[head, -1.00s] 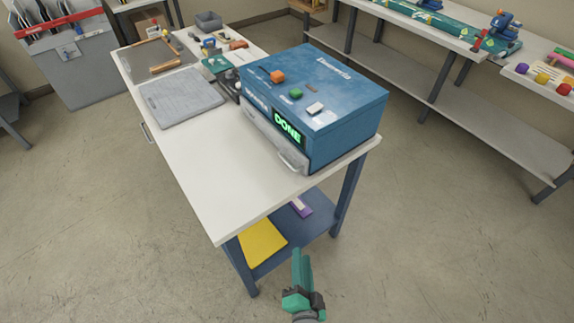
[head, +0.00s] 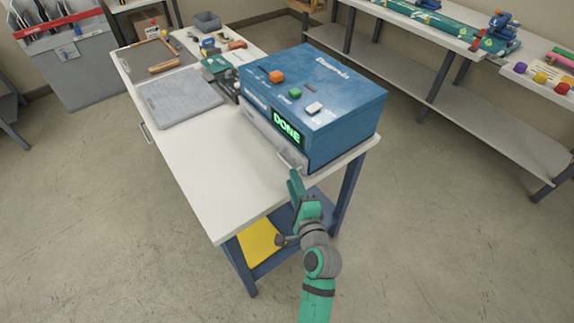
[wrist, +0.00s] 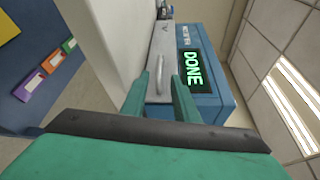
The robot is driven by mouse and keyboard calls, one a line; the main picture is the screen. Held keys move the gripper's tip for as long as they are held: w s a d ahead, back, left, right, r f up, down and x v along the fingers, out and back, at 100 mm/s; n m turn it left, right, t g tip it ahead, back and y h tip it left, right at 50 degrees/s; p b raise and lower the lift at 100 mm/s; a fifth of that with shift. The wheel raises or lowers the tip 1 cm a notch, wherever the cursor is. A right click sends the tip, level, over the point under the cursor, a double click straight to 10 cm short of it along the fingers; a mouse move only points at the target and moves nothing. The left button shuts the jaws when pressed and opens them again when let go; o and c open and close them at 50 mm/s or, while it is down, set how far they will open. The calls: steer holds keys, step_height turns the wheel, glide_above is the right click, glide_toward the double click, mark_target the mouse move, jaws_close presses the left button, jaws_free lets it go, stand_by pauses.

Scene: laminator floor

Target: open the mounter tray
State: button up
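The mounter is a blue box-shaped machine (head: 325,85) on the white table, with a lit green DONE display (head: 288,131). Its grey front tray (head: 262,135) looks closed, with a handle (head: 291,163) near its right end. In the wrist view the tray front (wrist: 158,45) and its metal handle (wrist: 159,74) show just ahead, beyond my fingers. My gripper (head: 293,182) is in front of the handle end. In the wrist view my gripper (wrist: 162,88) is open, its two green fingers apart with the handle between them in the picture; contact cannot be told.
The white table top (head: 215,165) is clear in front of the machine. A grey mat (head: 180,97) lies at its left. A yellow sheet (head: 258,243) lies on the lower shelf. Orange, green and white buttons (head: 295,93) sit on the machine's top.

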steer(key=x, duration=0.7)
steer(key=shift+w, duration=0.35)
jaws_close()
